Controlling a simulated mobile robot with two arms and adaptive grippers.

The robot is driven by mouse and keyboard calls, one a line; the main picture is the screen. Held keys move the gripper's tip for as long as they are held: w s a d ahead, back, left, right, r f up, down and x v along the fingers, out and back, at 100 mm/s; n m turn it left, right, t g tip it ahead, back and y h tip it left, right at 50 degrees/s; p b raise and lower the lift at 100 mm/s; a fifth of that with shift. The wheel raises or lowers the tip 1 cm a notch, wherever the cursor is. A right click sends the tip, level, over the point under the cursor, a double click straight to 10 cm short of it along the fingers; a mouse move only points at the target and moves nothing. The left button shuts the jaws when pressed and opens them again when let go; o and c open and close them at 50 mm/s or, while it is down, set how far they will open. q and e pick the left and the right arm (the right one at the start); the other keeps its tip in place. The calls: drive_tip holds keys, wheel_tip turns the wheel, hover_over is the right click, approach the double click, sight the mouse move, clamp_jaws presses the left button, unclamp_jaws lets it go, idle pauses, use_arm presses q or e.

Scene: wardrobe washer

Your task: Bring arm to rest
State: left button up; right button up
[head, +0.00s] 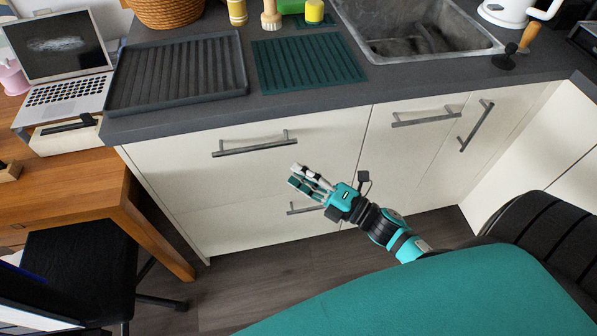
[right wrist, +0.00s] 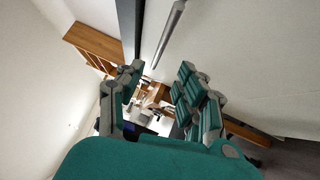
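My right gripper (head: 303,179) is in front of the white lower cabinet (head: 180,185), between an upper and a lower drawer handle. Its fingers point left and a little up in the head view. In the right wrist view, the fingers of the right gripper (right wrist: 160,84) stand apart with nothing between them, so it is open and empty. Whether it touches the cabinet front is hard to tell. My left gripper is in neither view.
The upper drawer handle (head: 255,146) and lower handle (head: 305,208) stick out near my right gripper. A grey counter (head: 300,108) with a sink (head: 420,40) runs above. A wooden desk (head: 75,180) with a laptop (head: 60,60) and a black chair (head: 80,260) stand at left.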

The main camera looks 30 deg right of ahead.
drive_tip(key=s+d+f+m+g+h+p, duration=0.1)
drive_tip(key=s+d+f+m+g+h, duration=0.3)
drive_tip(key=f, duration=0.6)
drive_tip(key=s+f+m+h+p, duration=0.1)
drive_tip(key=f+m+h, duration=0.1)
drive_tip(key=f+m, duration=0.55)
drive_tip(key=s+d+f+m+g+h+p, duration=0.1)
drive_tip(key=s+f+m+g+h, duration=0.15)
drive_tip(key=f, duration=0.85)
drive_tip(key=s+a+f+m+g, duration=0.1)
drive_tip(key=s+f+m+g, duration=0.2)
drive_tip(key=s, duration=0.6)
drive_tip(key=s+a+f+m+g+h+p, duration=0.1)
drive_tip(key=s+f+m+g, duration=0.2)
drive_tip(key=s+f, duration=0.4)
drive_tip(key=s+a+f+m+g+p, duration=0.1)
drive_tip(key=s+f+m+g, duration=0.2)
drive_tip(key=s, duration=0.9)
wheel_tip(320, 180, down, 2)
drive_tip(key=shift+a+f, duration=0.1)
drive_tip(key=shift+a, duration=0.15)
drive_tip(key=shift+g, duration=0.25)
